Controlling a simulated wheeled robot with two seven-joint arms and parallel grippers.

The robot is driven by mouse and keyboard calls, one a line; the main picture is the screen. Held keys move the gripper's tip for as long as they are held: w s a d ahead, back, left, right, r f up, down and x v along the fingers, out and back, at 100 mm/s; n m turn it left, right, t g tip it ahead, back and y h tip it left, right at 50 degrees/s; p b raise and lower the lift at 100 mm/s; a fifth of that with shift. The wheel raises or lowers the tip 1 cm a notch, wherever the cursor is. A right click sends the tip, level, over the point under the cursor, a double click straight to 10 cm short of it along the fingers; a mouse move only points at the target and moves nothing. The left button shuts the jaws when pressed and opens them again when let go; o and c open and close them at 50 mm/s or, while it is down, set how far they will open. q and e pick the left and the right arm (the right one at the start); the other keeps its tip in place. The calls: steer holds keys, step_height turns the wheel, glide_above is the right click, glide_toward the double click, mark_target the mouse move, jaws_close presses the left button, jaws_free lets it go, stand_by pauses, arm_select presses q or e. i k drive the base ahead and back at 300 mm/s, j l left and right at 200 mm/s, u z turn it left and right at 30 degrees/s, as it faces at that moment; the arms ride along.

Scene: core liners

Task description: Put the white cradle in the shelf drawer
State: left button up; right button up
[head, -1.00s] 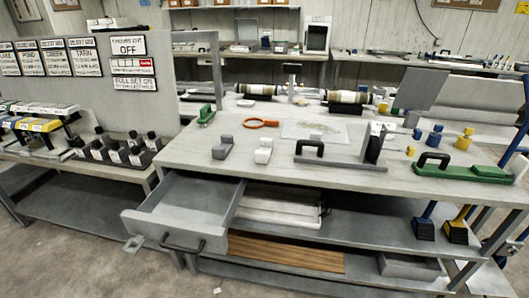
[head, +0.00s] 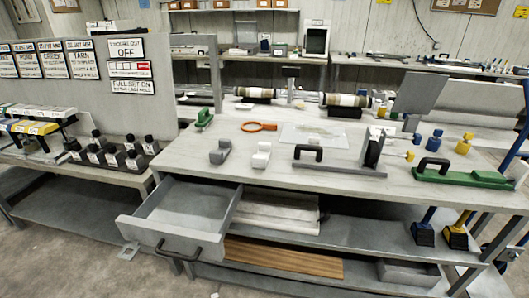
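The white cradle (head: 262,155) is a small saddle-shaped block. It sits upright on the table top, near the front edge and left of the middle. A similar grey cradle (head: 220,152) stands just left of it, apart from it. The shelf drawer (head: 148,230) is pulled out under the left end of the table. It has a dark handle on its front, and the part of its inside that shows is empty. Neither of my grippers is in view, and nothing is touching the cradle.
The grey table (head: 345,190) also holds an orange-handled magnifier (head: 259,127), a grey stand with a black handle (head: 340,168) and a green tool (head: 460,177). Dark weights (head: 110,155) stand on the left bench. The floor in front is clear.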

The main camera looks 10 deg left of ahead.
mark_target(205, 204)
steer(key=i+l, duration=0.15)
steer(key=i, duration=0.4)
steer(key=i+l, duration=0.15)
steer(key=i, duration=0.4)
steer(key=l+z, duration=0.05)
